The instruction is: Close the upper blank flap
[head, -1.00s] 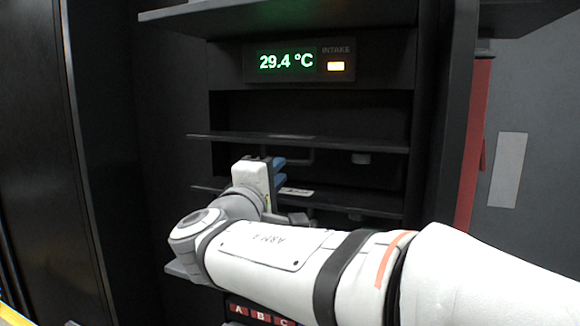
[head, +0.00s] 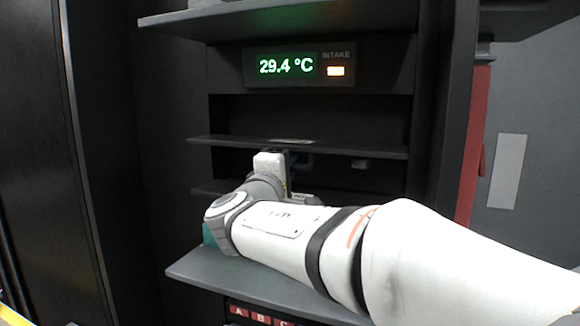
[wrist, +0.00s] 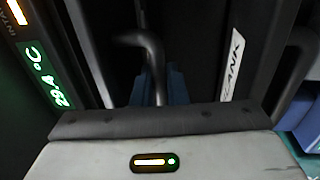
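The upper blank flap (head: 240,141) stands out level from the dark rack below the display in the head view. A dark bent handle (wrist: 140,40) shows in the wrist view. My gripper (wrist: 160,85) is at this handle, its blue fingertips on either side of the bar. Whether they press on it cannot be told. In the head view my gripper (head: 289,165) is just under the upper flap, mostly hidden by my wrist. The lower flap (head: 205,188) also stands out, partly behind my arm. A BLANK label (wrist: 232,65) shows in the wrist view.
A display (head: 287,66) reads 29.4 °C beside an orange INTAKE light (head: 336,71). Another shelf (head: 300,15) is above. Dark side walls enclose the bay.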

